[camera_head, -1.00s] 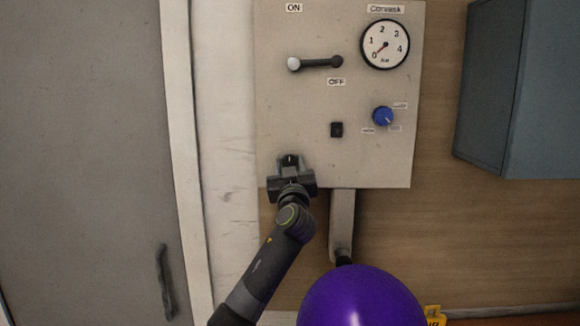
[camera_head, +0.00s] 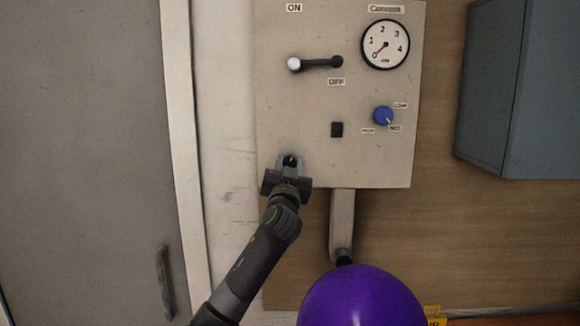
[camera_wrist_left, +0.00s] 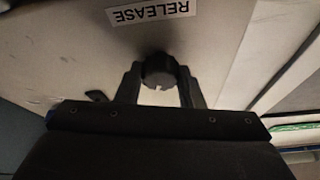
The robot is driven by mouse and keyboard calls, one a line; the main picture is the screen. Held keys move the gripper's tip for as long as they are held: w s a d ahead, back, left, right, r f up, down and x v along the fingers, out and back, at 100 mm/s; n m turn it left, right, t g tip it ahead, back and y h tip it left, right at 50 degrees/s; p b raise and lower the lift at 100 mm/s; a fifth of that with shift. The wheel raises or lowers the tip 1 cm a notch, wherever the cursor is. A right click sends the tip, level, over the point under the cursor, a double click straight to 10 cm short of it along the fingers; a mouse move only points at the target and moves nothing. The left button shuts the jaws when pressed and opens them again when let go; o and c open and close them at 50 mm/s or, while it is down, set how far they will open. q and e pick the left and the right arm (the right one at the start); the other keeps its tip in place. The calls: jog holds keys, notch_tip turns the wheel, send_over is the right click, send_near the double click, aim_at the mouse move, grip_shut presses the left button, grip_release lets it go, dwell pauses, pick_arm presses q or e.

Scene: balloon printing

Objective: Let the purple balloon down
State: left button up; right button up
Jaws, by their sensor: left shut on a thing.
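The purple balloon (camera_head: 362,298) is large and round at the bottom of the head view, its lower part cut off. Its neck meets a grey spout (camera_head: 342,225) below the panel. My left gripper (camera_head: 289,165) is at the lower left of the panel. In the left wrist view, my left gripper (camera_wrist_left: 160,84) is shut on a dark round knob (camera_wrist_left: 158,70). The "RELEASE" label (camera_wrist_left: 153,12) on the panel reads upside down there. In the head view the gripper mostly hides the knob. My right gripper is not in view.
The beige panel (camera_head: 300,110) carries a lever (camera_head: 315,63) with its white end to the left, a round gauge (camera_head: 385,44) with its needle near 0, a blue dial (camera_head: 383,116) and a black switch (camera_head: 337,129). A blue-grey cabinet (camera_head: 515,90) hangs at the right.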

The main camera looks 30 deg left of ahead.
pick_arm(q)
jog(key=m+h, duration=0.1)
jog(key=m, duration=0.1)
jog(key=m+h+p, duration=0.1)
jog(key=m, duration=0.1)
jog(key=shift+a+r+t, duration=0.1)
jog(key=shift+t, duration=0.2)
jog(key=m+h, duration=0.2)
jog(key=m, duration=0.2)
jog(key=m+h, duration=0.2)
jog(key=m, duration=0.2)
jog(key=shift+s+a+m+p, duration=0.1)
jog(key=shift+m+p, duration=0.2)
jog(key=m, duration=0.2)
jog(key=m+g+h, duration=0.1)
jog(key=m, duration=0.1)
jog(key=shift+r+m+g+h, duration=0.1)
jog(key=shift+m+g+h, duration=0.2)
jog(key=o, duration=1)
jog(key=shift+c, duration=0.2)
